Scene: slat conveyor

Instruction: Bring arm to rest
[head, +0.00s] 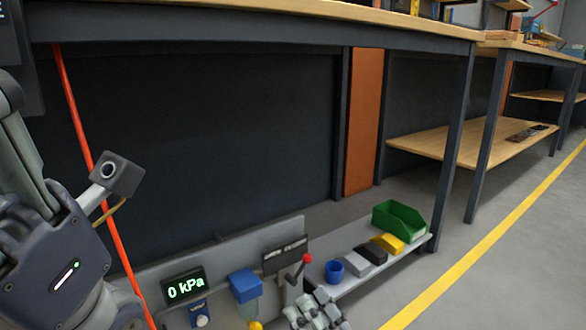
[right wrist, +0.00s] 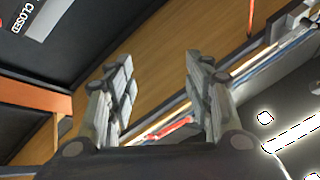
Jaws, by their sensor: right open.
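My right gripper (head: 318,312) shows at the bottom edge of the head view, just below a lever with a red knob (head: 306,258); I cannot tell whether they touch. In the right wrist view its two grey fingers (right wrist: 158,88) stand wide apart with nothing between them. Behind them are a wooden surface and, farther off, a small red item (right wrist: 172,130). One of my arms fills the left edge of the head view; its gripper is not visible.
A pressure display (head: 185,288) reads 0 kPa, beside a blue-topped unit (head: 245,284). A low shelf holds a blue cup (head: 334,271), small bins and a green bin (head: 399,220). Workbenches stand behind. The floor at right, with a yellow line (head: 480,240), is clear.

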